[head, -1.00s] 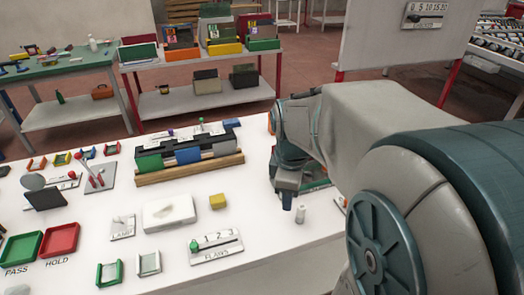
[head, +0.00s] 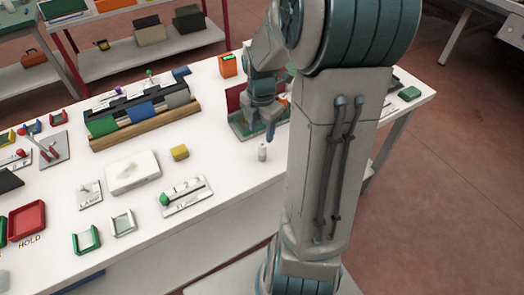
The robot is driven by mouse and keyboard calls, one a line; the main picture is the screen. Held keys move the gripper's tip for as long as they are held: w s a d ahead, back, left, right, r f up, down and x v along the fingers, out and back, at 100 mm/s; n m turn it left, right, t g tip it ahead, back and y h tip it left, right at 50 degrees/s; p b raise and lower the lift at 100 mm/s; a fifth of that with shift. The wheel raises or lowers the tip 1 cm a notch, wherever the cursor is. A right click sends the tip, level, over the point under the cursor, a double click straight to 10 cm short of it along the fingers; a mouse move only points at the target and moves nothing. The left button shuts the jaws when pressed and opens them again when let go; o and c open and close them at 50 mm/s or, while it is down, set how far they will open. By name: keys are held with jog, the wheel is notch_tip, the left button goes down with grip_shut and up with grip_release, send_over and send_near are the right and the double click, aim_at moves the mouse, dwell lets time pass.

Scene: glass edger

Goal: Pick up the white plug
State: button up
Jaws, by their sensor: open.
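The white plug (head: 262,152) is a small pale upright cylinder on the white table (head: 225,165), near its front edge. My gripper (head: 270,131) points down just behind and slightly right of the plug in the picture. It is open, and the plug stands apart from it, not between the fingers. My arm hides part of the table to the right of the gripper.
A green-based stand with a dark red panel (head: 236,100) is close beside my gripper. Bare table surrounds the plug's left side.

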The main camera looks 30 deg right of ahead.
aim_at(262, 144)
jog(key=f, duration=0.7)
jog(key=shift+s+a+f, duration=0.1)
jog(key=shift+s, duration=0.2)
grip_shut()
